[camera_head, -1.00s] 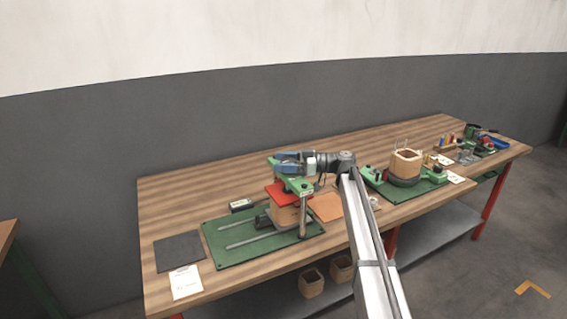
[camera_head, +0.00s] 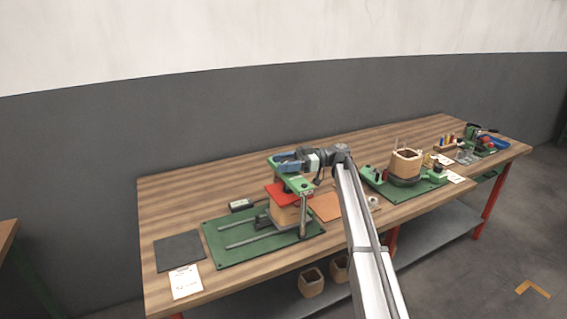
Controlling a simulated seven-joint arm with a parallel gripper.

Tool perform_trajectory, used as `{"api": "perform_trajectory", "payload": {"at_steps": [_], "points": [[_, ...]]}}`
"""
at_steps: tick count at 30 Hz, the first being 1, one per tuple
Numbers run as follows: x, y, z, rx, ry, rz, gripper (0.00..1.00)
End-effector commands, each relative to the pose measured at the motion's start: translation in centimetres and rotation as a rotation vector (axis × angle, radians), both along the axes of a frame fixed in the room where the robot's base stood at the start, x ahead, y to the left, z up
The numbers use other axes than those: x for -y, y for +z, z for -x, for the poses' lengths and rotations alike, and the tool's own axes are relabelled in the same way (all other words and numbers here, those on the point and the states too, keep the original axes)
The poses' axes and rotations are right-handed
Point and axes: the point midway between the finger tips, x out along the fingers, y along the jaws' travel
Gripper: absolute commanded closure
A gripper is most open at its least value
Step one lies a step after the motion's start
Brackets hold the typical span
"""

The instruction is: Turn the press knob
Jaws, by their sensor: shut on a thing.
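The press (camera_head: 293,184) stands on a green base plate (camera_head: 232,253) on the left half of the bench. It has a green top arm, a metal post (camera_head: 303,215) and a red plate (camera_head: 284,195). A pale wooden block (camera_head: 286,215) sits directly under the red plate. My gripper (camera_head: 283,160) is level above the top arm and comes in from the right. Its blue-grey fingers are shut on the press knob, which they hide almost wholly.
Two rails lie on the base plate. A dark mat (camera_head: 180,251) and a white card (camera_head: 186,282) lie at left. A wooden coil former (camera_head: 406,164) stands further right.

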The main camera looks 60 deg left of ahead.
Motion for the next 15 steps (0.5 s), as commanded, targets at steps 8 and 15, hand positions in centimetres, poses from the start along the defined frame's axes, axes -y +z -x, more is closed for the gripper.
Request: {"api": "perform_trajectory", "payload": {"at_steps": [8, 15], "points": [[0.1, 0.03, -0.03, 0.0, 0.107, 0.0, 0.71], [0.18, 0.03, -0.01, 0.0, 0.109, 0.0, 0.71]]}}
